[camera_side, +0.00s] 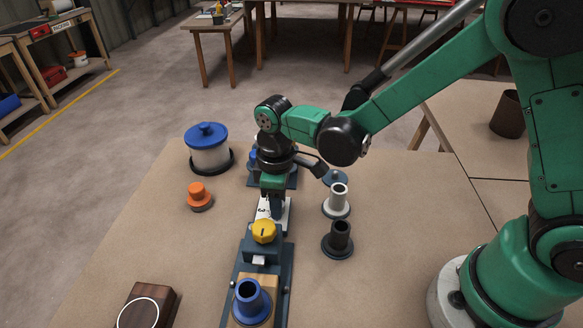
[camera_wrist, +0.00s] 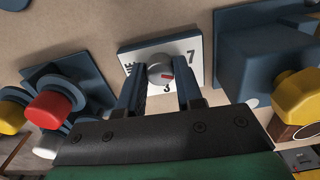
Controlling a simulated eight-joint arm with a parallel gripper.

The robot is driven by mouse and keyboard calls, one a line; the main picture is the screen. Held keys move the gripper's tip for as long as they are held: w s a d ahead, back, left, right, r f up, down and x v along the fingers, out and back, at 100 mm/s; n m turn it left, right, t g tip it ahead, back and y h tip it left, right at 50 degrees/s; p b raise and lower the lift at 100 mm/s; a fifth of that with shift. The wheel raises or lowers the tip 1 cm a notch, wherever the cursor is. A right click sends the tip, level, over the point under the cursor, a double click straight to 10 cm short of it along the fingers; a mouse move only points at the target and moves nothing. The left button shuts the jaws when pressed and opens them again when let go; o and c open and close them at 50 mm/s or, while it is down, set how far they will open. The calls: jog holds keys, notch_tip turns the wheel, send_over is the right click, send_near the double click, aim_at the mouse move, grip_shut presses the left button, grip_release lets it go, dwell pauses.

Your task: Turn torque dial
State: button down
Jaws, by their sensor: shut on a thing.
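The torque dial is a round grey knob (camera_wrist: 158,65) with a red mark, on a white plate (camera_wrist: 132,56) printed with a 7 at right, a 3 below and part of another marking at left. The red mark points to the right, between the 3 and the 7. My gripper (camera_wrist: 161,70) has one finger on each side of the knob and is shut on it. In the side view my gripper (camera_side: 274,208) points down over the white plate (camera_side: 265,213), and the knob is hidden behind the fingers.
A yellow knob (camera_side: 264,231) on a dark blue block stands close in front. A blue tube (camera_side: 251,297) stands nearer the camera. White (camera_side: 338,199) and black (camera_side: 339,236) fittings stand right; an orange plug (camera_side: 199,194) and blue-lidded jar (camera_side: 209,157) stand left. A red button (camera_wrist: 48,109) shows in the wrist view.

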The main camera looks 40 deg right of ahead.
jog(key=n, duration=0.4)
jog(key=shift+n, duration=0.7)
jog(key=c, duration=0.6)
grip_release()
jog(key=shift+o, duration=0.2)
jog(key=shift+r, duration=2.8)
